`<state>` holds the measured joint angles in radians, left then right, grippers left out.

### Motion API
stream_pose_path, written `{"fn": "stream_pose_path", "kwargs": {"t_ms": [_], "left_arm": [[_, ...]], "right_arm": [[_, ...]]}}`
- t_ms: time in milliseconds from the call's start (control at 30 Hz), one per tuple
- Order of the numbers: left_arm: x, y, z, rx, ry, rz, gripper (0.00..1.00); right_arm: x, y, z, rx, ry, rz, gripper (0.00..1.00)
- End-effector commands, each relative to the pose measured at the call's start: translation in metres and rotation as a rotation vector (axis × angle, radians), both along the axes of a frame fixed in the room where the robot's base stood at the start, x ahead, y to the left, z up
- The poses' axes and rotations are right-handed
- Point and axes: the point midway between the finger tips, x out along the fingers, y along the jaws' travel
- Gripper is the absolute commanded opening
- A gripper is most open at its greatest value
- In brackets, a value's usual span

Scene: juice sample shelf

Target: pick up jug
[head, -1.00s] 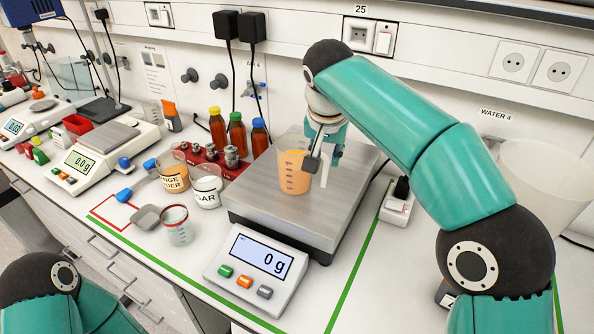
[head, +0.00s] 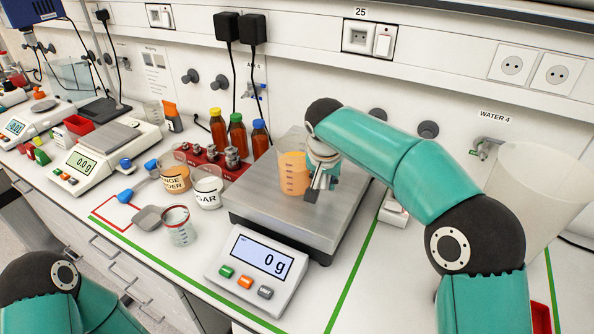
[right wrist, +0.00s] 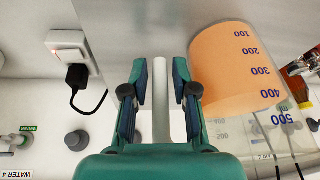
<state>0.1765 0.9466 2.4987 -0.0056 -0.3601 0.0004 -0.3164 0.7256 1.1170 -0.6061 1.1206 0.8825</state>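The jug (head: 293,174) is a clear measuring jug with orange liquid and volume marks. It stands upright on the steel plate of the large scale (head: 262,212). My right gripper (head: 322,182) is at the jug's right side and hides its handle in the head view. In the right wrist view, the jug (right wrist: 236,75) is right of the fingers, and its pale handle (right wrist: 161,100) lies between the two fingertips (right wrist: 162,90). Gaps show on both sides of the handle, so the gripper is open around it. My left gripper is out of view; only part of that arm shows.
The scale display (head: 262,252) reads 0 g. Left of the scale are brown bottles (head: 237,138), a red weight rack (head: 212,160), a sugar cup (head: 207,190) and an orange powder cup (head: 174,176). A large pale container (head: 535,185) stands right. A socket block (head: 392,213) sits beside the scale.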

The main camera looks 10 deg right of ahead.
Motion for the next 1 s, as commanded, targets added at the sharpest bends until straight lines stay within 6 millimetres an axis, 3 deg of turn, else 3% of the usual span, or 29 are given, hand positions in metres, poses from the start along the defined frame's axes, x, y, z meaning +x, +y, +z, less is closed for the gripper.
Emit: {"fn": "stream_pose_path", "kwargs": {"t_ms": [100,267,1000], "left_arm": [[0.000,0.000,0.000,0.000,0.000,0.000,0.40],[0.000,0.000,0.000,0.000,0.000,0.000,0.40],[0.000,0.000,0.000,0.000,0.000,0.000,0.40]], "right_arm": [[0.000,0.000,0.000,0.000,0.000,0.000,0.26],[0.000,0.000,0.001,0.000,0.000,0.000,0.00],[0.001,0.001,0.010,0.001,-0.006,0.001,0.00]]}}
